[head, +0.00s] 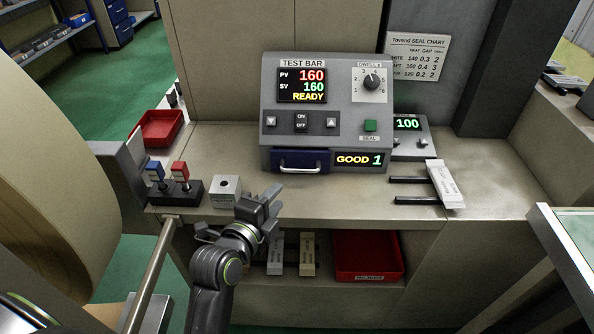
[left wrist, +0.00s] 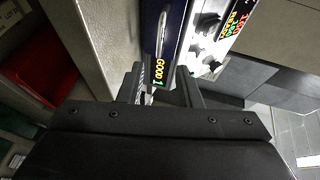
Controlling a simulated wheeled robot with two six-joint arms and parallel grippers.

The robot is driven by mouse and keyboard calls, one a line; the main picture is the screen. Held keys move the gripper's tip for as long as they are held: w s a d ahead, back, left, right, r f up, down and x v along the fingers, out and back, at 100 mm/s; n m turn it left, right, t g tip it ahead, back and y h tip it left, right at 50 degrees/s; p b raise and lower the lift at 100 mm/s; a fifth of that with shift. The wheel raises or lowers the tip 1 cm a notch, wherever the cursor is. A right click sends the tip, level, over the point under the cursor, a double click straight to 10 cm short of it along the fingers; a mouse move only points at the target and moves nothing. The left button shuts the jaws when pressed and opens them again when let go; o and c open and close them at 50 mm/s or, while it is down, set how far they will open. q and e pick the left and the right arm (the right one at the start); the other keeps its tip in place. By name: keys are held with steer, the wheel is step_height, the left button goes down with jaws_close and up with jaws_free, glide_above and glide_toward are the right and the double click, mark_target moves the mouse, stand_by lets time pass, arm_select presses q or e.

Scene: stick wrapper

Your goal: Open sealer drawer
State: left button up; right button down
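The grey sealer (head: 325,110) stands on the counter, its panel reading PV 160, SV 160 and READY. Its dark blue drawer (head: 321,156) is low on the front left and looks shut, with a pale bar handle (head: 300,168). My left gripper (head: 270,196) is in front of and below the drawer, left of the handle, apart from it. In the left wrist view its two fingers (left wrist: 158,88) are spread with nothing held between them. That view also shows the blue drawer front (left wrist: 175,22) and handle (left wrist: 160,42) beyond the fingertips. My right gripper is not in view.
A GOOD 1 display (head: 358,160) sits right of the drawer. A metal block (head: 225,190) and a holder (head: 176,195) with blue and red tools stand at left. A white piece with black prongs (head: 444,184) lies at right. A red bin (head: 368,256) is below.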

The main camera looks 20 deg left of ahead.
arm_select(q)
steer(key=p, duration=0.1)
glide_toward(284, 159)
steer(key=w+d, duration=0.2)
steer(key=w+d+f, duration=0.1)
steer(key=w, duration=0.1)
steer(key=w+d+f, duration=0.1)
steer(key=w+d, duration=0.1)
steer(key=shift+d+f, duration=0.15)
steer(key=shift+d, duration=0.2)
steer(key=shift+c, duration=0.4)
jaws_close()
